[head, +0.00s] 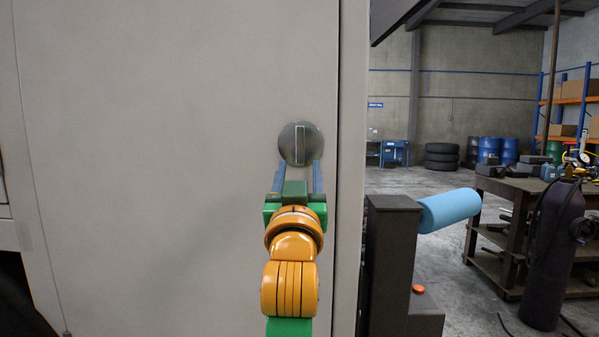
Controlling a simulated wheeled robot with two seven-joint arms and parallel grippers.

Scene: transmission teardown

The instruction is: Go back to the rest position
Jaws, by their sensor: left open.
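My left gripper (298,175) is in the lower middle of the head view, on the end of my orange and green arm. Its two blue-grey fingers are spread apart and point up toward a round metal knob (287,143) on a large grey panel (170,130). The knob has an upright bar in its middle. The fingertips overlap the knob's lower edge in the picture; I cannot tell whether they touch it. Nothing shows held between the fingers. My right gripper is not in view.
A dark cabinet (392,265) with a light blue cylinder (450,210) stands right of the panel. Further right are a workbench (515,190) and a dark gas bottle (552,255). Tyres (441,157) and barrels (509,151) stand far back. Open floor (415,180) lies between.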

